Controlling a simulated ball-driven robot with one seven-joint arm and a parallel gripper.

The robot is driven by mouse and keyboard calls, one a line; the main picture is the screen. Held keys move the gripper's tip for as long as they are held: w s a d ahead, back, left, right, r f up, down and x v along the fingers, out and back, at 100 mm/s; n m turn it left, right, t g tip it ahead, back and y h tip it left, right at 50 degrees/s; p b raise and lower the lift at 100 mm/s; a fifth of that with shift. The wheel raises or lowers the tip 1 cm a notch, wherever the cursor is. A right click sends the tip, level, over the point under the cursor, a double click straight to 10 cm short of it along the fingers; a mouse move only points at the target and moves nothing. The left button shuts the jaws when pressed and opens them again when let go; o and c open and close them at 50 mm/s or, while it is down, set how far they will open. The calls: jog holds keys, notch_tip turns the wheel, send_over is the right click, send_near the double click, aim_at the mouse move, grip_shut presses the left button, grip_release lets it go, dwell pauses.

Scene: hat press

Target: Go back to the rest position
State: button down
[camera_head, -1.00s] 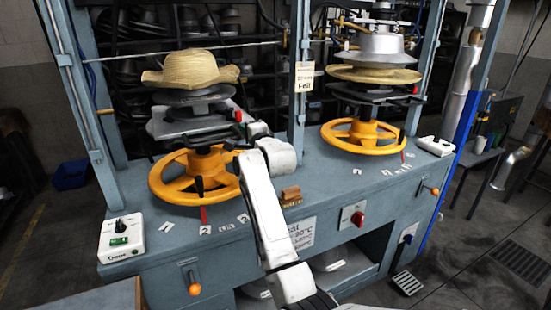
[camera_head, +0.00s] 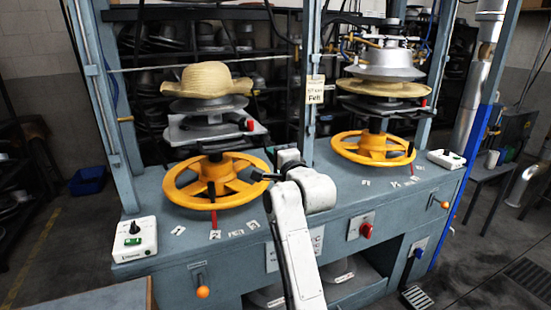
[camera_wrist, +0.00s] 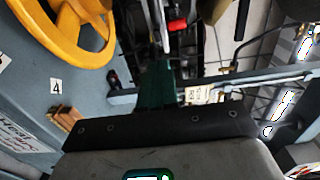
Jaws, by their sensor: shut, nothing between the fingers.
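My gripper (camera_head: 265,176) is at the end of my raised white arm, in front of the bench. In the wrist view my gripper (camera_wrist: 157,85) shows as a narrow dark green shape above a black bar. It is shut and holds nothing. A straw hat (camera_head: 205,80) rests on the left press, and another straw hat (camera_head: 385,88) lies under the metal form of the right press.
The blue-grey bench (camera_head: 165,240) carries a control box (camera_head: 135,240) at the left and another (camera_head: 446,159) at the right. A right yellow handwheel (camera_head: 372,148) stands beyond my arm. A small wooden block (camera_wrist: 68,120) shows in the wrist view.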

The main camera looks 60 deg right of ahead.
jog(key=shift+s+a, duration=0.25)
jog(key=shift+s, duration=0.15)
jog(key=s+a+f+n+g+y, duration=0.35)
jog(key=a+f+n, duration=0.35)
jog(key=a+f, duration=0.45)
jog(key=s+a+f+n+g+y, duration=0.4)
jog(key=a+f+n, duration=0.35)
jog(key=f, duration=0.65)
jog(key=s+a+f+n+g+y, duration=0.1)
jog(key=s+a+f+n+g, duration=0.2)
jog(key=s, duration=0.8)
jog(key=s+a+f+n+g+y, duration=0.1)
jog(key=s+a+f+n+g, duration=0.2)
jog(key=s+a+f+n, duration=0.4)
jog(key=s+a, duration=0.2)
jog(key=s, duration=0.1)
jog(key=shift+s+f, duration=0.2)
jog(key=shift+s, duration=0.15)
